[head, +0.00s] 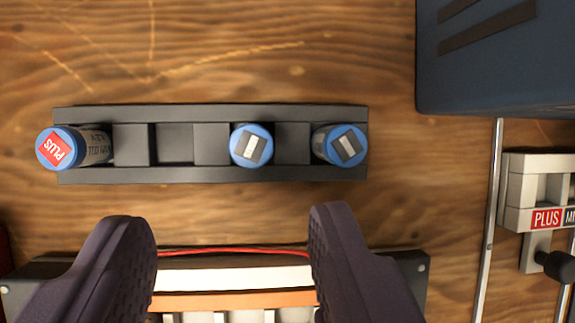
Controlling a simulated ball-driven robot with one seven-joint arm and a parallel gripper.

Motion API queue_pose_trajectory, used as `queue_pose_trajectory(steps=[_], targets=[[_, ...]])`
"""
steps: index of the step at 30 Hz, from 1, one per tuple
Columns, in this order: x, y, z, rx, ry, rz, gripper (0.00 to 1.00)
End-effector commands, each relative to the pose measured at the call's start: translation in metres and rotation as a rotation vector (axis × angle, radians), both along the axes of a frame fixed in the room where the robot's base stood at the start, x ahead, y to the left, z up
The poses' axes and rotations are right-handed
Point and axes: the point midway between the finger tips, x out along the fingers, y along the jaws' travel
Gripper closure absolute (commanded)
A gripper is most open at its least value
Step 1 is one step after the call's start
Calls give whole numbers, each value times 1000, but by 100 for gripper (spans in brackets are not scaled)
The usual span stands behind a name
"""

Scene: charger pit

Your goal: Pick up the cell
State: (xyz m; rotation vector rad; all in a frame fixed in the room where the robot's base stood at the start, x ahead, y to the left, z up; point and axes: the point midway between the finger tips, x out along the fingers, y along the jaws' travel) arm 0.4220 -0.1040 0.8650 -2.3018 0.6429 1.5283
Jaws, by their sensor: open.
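Three blue-capped cells sit in a dark rack (210,175) in the head view. The left cell (58,148) has a red PLUS label on its end, and its grey printed side shows. The middle cell (251,146) and the right cell (340,146) each show a grey and white mark on the blue end. The rack has empty slots between the left and middle cells. My gripper (232,235) is open and empty, its two dark fingers wide apart below the rack in the picture. It touches no cell. Which cell is meant cannot be told.
A device with a red wire (235,251), white and orange strips lies at the bottom, partly behind my fingers. A dark blue box (490,75) stands at top right. A pale holder (525,190) with a PLUS label is at right, by metal rails. Wooden table is bare at top left.

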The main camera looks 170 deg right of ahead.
Motion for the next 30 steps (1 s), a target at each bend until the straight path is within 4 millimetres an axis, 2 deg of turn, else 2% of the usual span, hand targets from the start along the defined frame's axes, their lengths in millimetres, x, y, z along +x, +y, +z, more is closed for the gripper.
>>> queue_pose_trajectory(steps=[3, 11, 17, 24, 25, 30], targets=[[-4, -4, -16, -2, 14, -9, 46], [7, -11, -43, -2, 10, -9, 46], [18, -21, -73, -2, 12, -8, 46], [20, -21, -75, -2, 10, -7, 46], [20, -21, -75, -1, 9, -7, 49], [20, -21, -75, -1, 9, -7, 88]])
